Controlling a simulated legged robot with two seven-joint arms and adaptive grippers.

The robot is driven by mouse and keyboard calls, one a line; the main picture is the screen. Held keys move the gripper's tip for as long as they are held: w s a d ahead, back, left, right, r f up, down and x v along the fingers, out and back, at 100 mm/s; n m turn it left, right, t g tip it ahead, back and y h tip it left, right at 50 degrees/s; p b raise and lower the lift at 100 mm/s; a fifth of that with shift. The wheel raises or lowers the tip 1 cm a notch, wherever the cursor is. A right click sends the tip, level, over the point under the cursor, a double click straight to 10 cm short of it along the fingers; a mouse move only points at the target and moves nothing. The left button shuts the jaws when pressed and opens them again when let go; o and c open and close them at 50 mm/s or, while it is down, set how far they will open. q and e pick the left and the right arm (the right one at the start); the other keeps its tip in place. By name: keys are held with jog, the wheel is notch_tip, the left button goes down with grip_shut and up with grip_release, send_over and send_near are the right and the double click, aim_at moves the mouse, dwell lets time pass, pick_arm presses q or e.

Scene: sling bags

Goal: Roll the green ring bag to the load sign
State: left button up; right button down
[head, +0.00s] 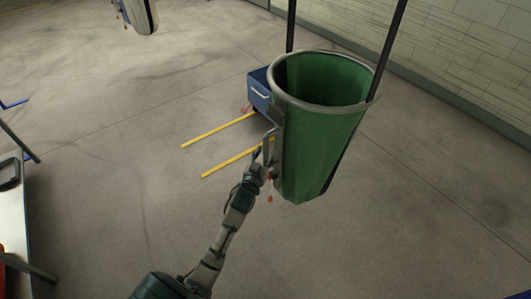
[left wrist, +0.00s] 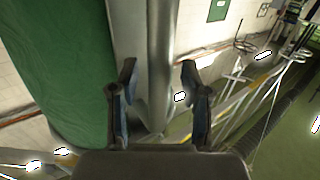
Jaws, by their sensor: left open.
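The green ring bag (head: 312,135) hangs upright on dark straps, with a grey metal ring round its open top and a grey handle (head: 270,145) on its left side. My left gripper (head: 259,172) is at the lower part of this handle. In the left wrist view, my left gripper (left wrist: 158,95) has its two fingers apart, with a grey metal bar (left wrist: 160,50) between them or just beyond; contact cannot be told. The green bag side (left wrist: 50,60) fills the left of that view. I cannot make out a load sign. My right gripper is not in view.
A pale hanging object (head: 140,15) is at the top left. A table edge (head: 14,215) is at the left. A green wall panel (left wrist: 218,10) is unreadable. Floor around is mostly clear.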

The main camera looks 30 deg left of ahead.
pick_arm(q)
jog(key=shift+w+d+r, duration=0.1)
jog(key=shift+w+d, duration=0.1)
jog(key=shift+w, duration=0.1)
jog(key=shift+a, duration=0.25)
grip_shut()
